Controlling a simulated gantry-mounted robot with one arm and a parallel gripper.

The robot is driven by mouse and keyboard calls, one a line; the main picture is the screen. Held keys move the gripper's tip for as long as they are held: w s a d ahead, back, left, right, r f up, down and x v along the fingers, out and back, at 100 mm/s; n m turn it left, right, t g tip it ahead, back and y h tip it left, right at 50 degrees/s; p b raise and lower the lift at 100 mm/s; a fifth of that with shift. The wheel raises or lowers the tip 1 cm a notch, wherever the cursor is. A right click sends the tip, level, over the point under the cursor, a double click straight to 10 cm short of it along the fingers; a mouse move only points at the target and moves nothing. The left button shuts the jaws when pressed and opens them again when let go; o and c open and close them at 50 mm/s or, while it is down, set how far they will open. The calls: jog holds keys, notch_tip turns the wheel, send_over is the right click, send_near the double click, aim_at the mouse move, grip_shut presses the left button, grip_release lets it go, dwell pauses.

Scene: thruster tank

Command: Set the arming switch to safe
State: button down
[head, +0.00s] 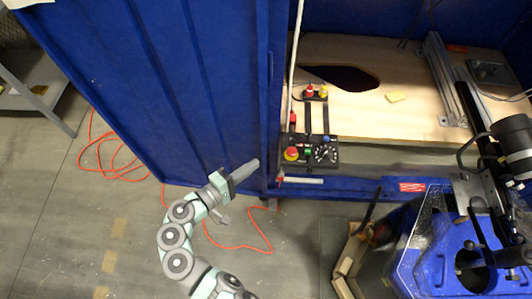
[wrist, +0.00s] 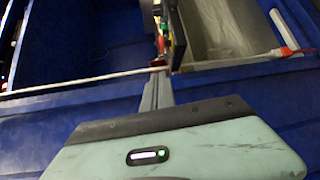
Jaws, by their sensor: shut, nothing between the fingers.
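A black control panel (head: 325,163) is mounted at the front edge of the wooden bench, just right of the blue wall's end. It carries a red and yellow knob (head: 291,154), a small green part (head: 308,151) and several dials. I cannot tell which of these is the arming switch. My gripper (head: 253,164) is shut and empty, left of the panel and apart from it. In the wrist view my gripper's fingers (wrist: 157,92) point toward the panel (wrist: 177,35), seen edge-on, with a red part (wrist: 158,62) near the fingertips' line.
The blue wall (head: 200,90) stands behind and left of my gripper. A white pole (head: 295,55) rises beside the panel. Blue machinery (head: 430,235) fills the lower right. An orange cable (head: 240,248) lies on the floor. The floor left of the machinery is mostly clear.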

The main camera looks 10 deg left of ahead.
aim_at(282, 149)
jog(key=b+x, duration=0.2)
jog(key=x, duration=1.1)
jog(key=shift+w+d, duration=0.1)
jog(key=shift+d, duration=0.05)
